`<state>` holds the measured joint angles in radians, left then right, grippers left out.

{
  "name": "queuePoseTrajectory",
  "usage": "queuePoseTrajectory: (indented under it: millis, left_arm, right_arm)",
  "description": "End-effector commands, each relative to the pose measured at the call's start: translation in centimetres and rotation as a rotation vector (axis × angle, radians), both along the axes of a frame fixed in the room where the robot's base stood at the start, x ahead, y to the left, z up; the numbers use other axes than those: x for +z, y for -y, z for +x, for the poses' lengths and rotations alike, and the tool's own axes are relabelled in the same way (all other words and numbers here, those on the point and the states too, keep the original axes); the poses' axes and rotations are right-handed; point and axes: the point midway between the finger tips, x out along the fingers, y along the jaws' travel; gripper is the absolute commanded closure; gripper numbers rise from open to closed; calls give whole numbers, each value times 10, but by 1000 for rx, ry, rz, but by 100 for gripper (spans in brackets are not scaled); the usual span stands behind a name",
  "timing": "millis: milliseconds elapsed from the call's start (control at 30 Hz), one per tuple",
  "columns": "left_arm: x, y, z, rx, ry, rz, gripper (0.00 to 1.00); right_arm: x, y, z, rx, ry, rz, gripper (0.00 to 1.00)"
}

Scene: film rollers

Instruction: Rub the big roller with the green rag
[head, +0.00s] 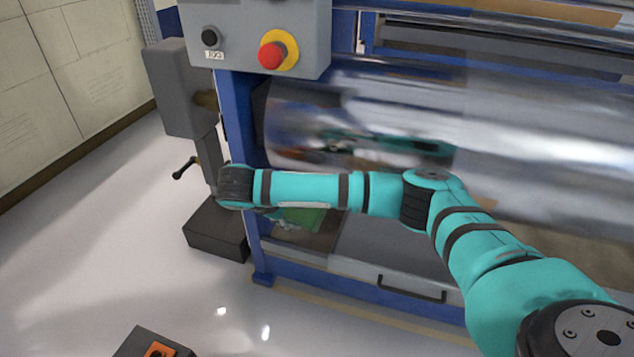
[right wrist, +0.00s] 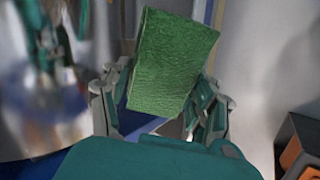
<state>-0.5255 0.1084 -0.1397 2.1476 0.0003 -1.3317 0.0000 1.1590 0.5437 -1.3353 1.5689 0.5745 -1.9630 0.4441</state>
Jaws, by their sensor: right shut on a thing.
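The big roller (head: 500,130) is a wide, shiny metal cylinder across the right of the head view, below the top bars of the machine. My right arm crosses in front of its lower left part. My right gripper (head: 284,219) is mostly hidden under the arm, low in front of the machine's left end. In the right wrist view it is shut on the green rag (right wrist: 172,60), a folded textured block between the two fingers. A corner of the rag (head: 307,219) shows below the arm. The gripper and rag look apart from the roller. My left gripper is out of view.
A grey control box (head: 235,40) with a red stop button (head: 271,55) hangs above the roller's left end. A blue frame post (head: 240,115) stands there, beside a crank handle (head: 185,167). A dark box with an orange part (head: 150,345) is at bottom left.

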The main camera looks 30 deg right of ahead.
Motion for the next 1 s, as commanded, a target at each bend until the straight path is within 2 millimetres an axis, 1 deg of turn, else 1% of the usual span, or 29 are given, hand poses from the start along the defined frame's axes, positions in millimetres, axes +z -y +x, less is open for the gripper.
queuePoseTrajectory:
  millis: [267, 367, 500, 633, 800, 1000]
  left_arm:
    - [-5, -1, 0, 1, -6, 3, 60]
    - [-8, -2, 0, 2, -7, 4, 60]
    - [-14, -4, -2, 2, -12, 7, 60]
    - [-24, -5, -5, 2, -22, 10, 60]
    - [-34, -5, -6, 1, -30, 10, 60]
    - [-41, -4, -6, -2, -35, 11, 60]
  right_arm:
    - [-3, 13, 8, 94, 64, -138, 65]
    - [-2, 21, 10, 133, 100, -208, 65]
    - [7, 41, 15, 239, 220, -400, 65]
    - [18, 53, 13, 292, 323, -542, 65]
    - [33, 58, 6, 304, 408, -662, 65]
    - [41, 61, 3, 296, 438, -711, 65]
